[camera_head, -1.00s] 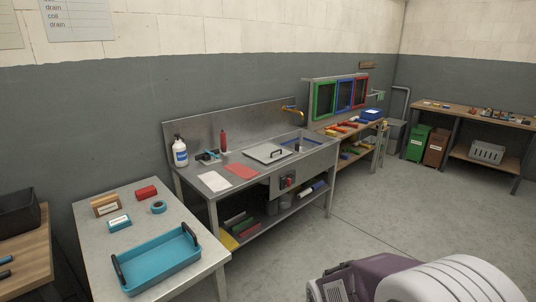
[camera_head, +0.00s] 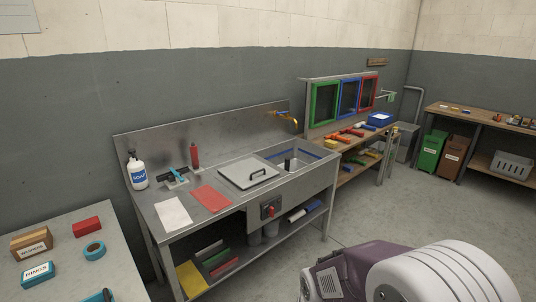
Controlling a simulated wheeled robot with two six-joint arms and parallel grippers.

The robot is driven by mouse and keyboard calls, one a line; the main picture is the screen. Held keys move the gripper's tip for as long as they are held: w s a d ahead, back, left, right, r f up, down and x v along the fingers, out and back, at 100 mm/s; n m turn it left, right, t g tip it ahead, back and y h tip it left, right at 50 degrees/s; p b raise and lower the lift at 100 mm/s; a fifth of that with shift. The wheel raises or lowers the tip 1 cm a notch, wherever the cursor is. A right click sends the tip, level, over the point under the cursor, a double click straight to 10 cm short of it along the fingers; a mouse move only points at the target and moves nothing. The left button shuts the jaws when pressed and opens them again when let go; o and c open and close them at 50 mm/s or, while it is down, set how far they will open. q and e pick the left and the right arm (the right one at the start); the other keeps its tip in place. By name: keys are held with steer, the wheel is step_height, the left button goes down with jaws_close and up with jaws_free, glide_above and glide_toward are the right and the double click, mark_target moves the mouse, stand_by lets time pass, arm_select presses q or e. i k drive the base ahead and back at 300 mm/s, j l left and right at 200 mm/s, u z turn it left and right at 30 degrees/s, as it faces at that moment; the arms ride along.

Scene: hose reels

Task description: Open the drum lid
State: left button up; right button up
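I cannot tell whether this is the drum lid, and no round drum stands out clearly. Neither of my grippers is in view.
A soap bottle (camera_head: 138,172), a red bottle (camera_head: 195,156), a white sheet (camera_head: 174,213) and a red sheet (camera_head: 210,197) are on the bench. A table with a blue tape roll (camera_head: 94,250) is at lower left. The floor (camera_head: 375,215) right of the bench is open.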

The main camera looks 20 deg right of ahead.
mark_target(246, 173)
steer(key=i+l+u, duration=0.15)
steer(key=i+l, duration=1.2)
steer(key=i, duration=0.15)
